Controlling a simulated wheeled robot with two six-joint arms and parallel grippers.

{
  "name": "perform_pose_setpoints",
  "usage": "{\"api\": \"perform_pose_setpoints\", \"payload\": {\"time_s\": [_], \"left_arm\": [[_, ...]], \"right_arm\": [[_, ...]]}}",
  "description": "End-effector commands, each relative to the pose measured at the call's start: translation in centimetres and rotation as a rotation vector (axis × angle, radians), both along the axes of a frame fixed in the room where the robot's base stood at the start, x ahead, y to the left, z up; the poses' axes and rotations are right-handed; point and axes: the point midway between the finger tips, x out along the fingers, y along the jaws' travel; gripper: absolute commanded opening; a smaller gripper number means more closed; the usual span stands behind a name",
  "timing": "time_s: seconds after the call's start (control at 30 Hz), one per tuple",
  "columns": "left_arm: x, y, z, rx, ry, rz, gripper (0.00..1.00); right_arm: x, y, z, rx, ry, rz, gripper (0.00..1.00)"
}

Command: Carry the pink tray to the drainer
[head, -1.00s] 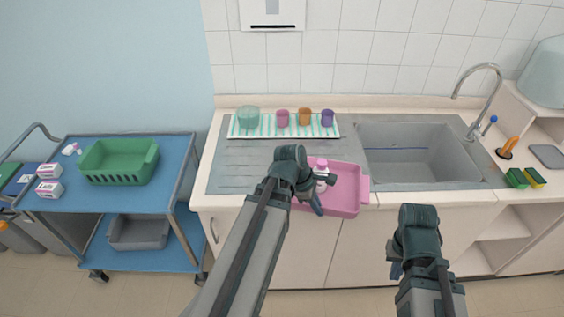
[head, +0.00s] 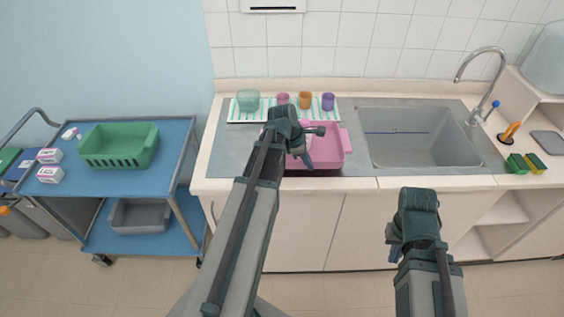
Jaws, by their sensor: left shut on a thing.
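The pink tray (head: 334,150) is over the front part of the grey metal drainer (head: 235,150), left of the sink. A dark strip shows under its front edge; I cannot tell whether it touches the surface. My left gripper (head: 307,158) is shut on the tray, and my arm and wrist hide its left part. A small whitish thing, probably the bottle seen earlier in the tray, is mostly hidden behind the gripper. My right gripper (head: 394,245) hangs in front of the cabinets, away from the tray; its jaws are not clear.
A striped cloth (head: 236,116) behind the tray bears a clear green bowl (head: 248,100) and pink, orange and purple cups (head: 328,101). The sink (head: 412,140) and tap (head: 497,75) are to the right. A blue trolley (head: 105,182) with a green basket (head: 118,145) stands left.

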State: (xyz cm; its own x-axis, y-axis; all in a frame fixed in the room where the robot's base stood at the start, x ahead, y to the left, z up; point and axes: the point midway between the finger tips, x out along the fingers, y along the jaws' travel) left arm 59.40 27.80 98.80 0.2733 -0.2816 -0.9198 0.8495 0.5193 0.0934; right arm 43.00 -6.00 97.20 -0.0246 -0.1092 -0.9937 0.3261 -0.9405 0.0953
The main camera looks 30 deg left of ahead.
Motion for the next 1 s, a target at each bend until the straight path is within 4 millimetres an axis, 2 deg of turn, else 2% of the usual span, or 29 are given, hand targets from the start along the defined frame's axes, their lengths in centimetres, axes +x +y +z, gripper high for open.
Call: {"api": "perform_pose_setpoints", "payload": {"time_s": [0.03, 0.2, 0.4, 0.73, 0.87, 1.0], "left_arm": [[-0.1, 1.5, -0.2, 0.000, 0.000, 0.004, 0.00], [-0.7, 5.3, -0.6, 0.000, -0.001, 0.004, 0.00], [-1.1, 7.8, -0.8, 0.000, -0.002, -0.001, 0.00], [-1.3, 8.4, -0.8, 0.000, -0.001, -0.002, 0.00], [-1.4, 9.5, -0.9, 0.000, -0.001, 0.000, 0.00], [-1.5, 9.5, -2.6, 0.000, -0.001, -0.003, 0.00]], "right_arm": [[0.0, 0.0, -0.2, 0.000, 0.000, 0.000, 0.00], [0.0, 0.0, -0.6, 0.000, 0.000, 0.000, 0.00], [0.0, 0.0, -0.8, 0.000, 0.000, 0.000, 0.00], [0.0, 0.0, -0.8, 0.000, 0.000, 0.000, 0.00], [0.0, 0.0, -0.9, 0.000, 0.000, 0.000, 0.00], [0.0, 0.0, -2.6, 0.000, 0.000, 0.000, 0.00]]}}
